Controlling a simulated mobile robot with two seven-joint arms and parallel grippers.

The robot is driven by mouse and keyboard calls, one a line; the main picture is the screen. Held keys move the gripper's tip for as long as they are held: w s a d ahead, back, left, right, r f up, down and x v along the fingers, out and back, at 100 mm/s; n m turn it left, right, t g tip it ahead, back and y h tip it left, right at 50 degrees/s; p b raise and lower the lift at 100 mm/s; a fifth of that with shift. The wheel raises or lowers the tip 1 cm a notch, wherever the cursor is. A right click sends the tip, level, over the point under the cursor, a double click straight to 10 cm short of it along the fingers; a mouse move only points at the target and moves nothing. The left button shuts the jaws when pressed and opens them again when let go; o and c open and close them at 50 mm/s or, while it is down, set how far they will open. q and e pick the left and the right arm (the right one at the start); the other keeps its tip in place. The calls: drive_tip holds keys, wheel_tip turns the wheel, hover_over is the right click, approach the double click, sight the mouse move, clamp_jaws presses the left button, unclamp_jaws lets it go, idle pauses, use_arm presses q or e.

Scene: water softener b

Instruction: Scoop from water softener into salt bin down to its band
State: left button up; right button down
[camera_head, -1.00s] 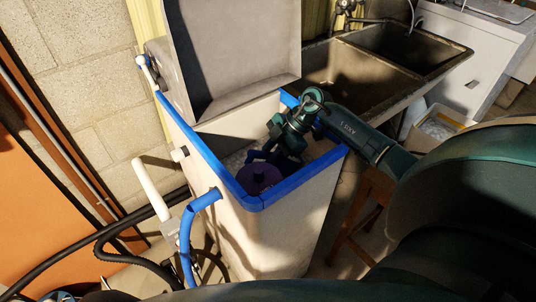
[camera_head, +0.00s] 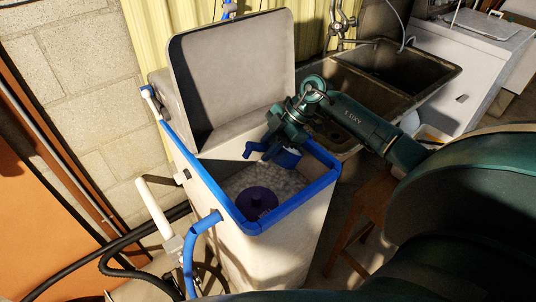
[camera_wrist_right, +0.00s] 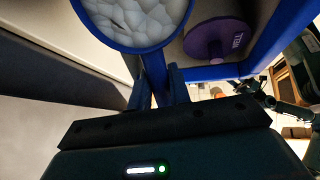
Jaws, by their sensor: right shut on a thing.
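The water softener (camera_head: 273,260) is a tall pale tank with a blue rim and its lid (camera_head: 232,75) raised. White salt (camera_head: 238,180) lies inside around a purple capped post (camera_head: 257,199). My right gripper (camera_head: 279,140) is over the tank's right side, shut on a blue scoop (camera_head: 287,157). In the right wrist view the scoop's round blue rim (camera_wrist_right: 118,45) surrounds white salt lumps (camera_wrist_right: 135,17). The gripper's fingers (camera_wrist_right: 165,88) meet below the rim, and the purple post (camera_wrist_right: 213,42) shows to the right. I cannot make out the salt bin. My left gripper is not seen.
A double sink (camera_head: 390,75) stands behind and to the right. A wooden stool (camera_head: 358,215) is right of the tank. Pipes, a white handle (camera_head: 154,205) and black hoses (camera_head: 115,255) crowd its left. My right arm covers much of the right.

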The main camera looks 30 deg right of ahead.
drive_tip(key=shift+r, duration=3.45)
drive_tip(key=h, duration=0.3)
drive_tip(key=shift+a+r+n+h, duration=0.1)
drive_tip(key=shift+n+h, duration=0.2)
drive_tip(key=h, duration=0.2)
drive_tip(key=shift+h, duration=0.7)
